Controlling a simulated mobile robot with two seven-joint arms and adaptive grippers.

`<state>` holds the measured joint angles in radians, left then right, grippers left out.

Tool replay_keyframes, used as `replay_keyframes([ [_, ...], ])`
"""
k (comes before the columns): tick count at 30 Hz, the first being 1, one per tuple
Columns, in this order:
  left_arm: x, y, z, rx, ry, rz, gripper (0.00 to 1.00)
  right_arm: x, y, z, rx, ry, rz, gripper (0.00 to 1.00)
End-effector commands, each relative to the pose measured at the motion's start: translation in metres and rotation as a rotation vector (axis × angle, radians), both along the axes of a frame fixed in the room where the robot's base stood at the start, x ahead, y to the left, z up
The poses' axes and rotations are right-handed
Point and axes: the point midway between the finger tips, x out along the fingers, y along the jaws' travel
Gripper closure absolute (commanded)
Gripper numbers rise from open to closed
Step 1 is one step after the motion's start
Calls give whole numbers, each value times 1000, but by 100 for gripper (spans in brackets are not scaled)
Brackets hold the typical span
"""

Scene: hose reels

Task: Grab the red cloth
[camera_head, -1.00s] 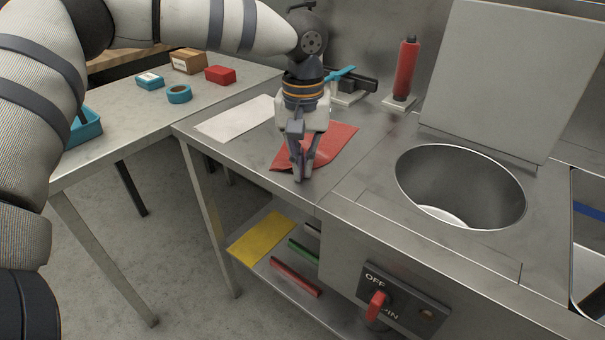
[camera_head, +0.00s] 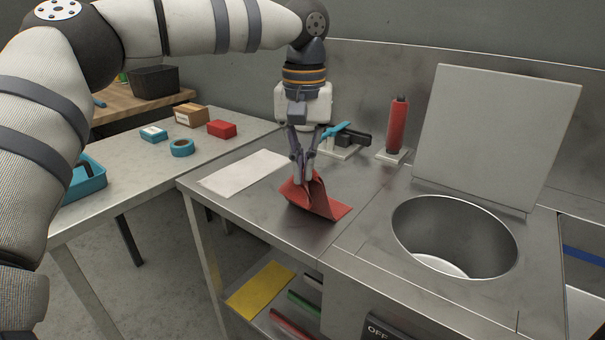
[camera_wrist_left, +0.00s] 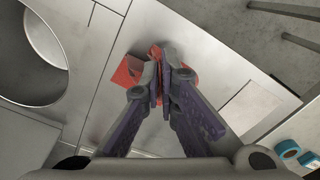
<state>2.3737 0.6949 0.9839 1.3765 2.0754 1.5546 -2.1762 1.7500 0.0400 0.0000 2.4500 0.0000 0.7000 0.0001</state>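The red cloth (camera_head: 325,205) is bunched and folded up at its middle on the steel counter, with its lower edges still on or close to the surface. My left gripper (camera_head: 307,180) comes down from above and is shut on the cloth's raised fold. In the left wrist view the fingertips (camera_wrist_left: 161,78) pinch the cloth (camera_wrist_left: 128,72), which shows on both sides of them. My right gripper is in neither view.
A white cloth (camera_head: 243,172) lies flat to the left. A red bottle (camera_head: 397,127) and a dark tool with a blue handle (camera_head: 350,138) stand behind. To the right is a round steel basin (camera_head: 455,235) with a raised lid (camera_head: 497,135). A yellow cloth (camera_head: 261,289) lies on the shelf below.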

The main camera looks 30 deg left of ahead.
Motion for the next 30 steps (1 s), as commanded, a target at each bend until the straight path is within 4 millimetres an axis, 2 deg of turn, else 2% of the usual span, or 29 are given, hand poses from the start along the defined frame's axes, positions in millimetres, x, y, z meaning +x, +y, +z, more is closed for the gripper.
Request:
replay_keyframes([
  [2, 0, 0, 4, 0, -2, 1, 100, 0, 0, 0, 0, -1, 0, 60],
  [9, 1, -1, 73, -2, -8, 2, 100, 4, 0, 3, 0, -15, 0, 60],
  [16, 1, -1, 103, -1, -3, 1, 100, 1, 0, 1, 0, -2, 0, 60],
  [21, 3, -2, 154, -1, 0, 3, 100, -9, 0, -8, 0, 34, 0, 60],
  [24, -2, -1, 178, 3, -3, 5, 100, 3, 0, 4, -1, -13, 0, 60],
  [27, -2, -1, 185, 1, -9, 1, 100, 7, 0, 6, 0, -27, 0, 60],
  [30, -1, -1, 182, -1, -5, -1, 100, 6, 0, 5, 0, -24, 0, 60],
])
